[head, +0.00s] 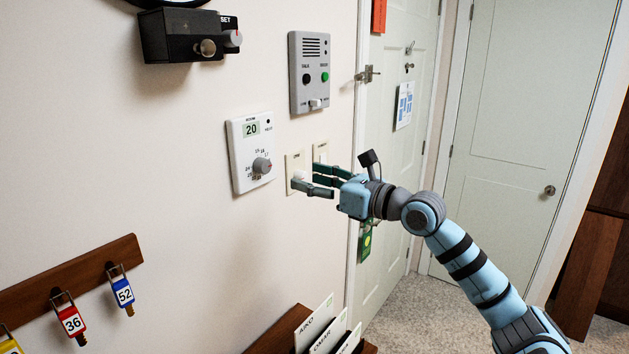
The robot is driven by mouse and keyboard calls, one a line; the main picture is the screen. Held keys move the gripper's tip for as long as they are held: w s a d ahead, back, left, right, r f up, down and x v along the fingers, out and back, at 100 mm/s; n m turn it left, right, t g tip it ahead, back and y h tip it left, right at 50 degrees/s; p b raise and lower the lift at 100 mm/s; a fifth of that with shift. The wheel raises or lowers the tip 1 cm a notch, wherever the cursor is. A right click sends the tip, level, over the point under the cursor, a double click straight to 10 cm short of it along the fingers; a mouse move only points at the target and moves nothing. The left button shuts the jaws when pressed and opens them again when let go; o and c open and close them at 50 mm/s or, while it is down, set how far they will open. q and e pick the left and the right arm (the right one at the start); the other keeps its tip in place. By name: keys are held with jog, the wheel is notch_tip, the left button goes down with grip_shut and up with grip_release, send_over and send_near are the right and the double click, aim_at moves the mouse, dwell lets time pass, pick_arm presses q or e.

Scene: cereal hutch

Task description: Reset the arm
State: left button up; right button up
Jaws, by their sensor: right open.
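My right gripper (314,180) is at the end of my blue and grey right arm, which comes in from the lower right. Its fingers are apart and hold nothing that I can see. The fingertips are in front of a cream wall plate (293,175); I cannot tell whether they touch it. A second cream plate (320,150) beside it is partly hidden by the fingers. A white thermostat (252,152) reading 20 is on the wall left of the gripper. My left gripper is not in view.
A grey intercom panel (310,72) with a green button is above the gripper. A black box with knobs (185,38) is at the upper left. A white door (395,130) is behind the arm. A wooden rack (85,272) holds numbered tags; a card holder (290,325) is below.

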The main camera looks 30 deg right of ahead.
jog(key=shift+s, duration=0.4)
jog(key=shift+w+a, duration=0.1)
jog(key=shift+w, duration=0.05)
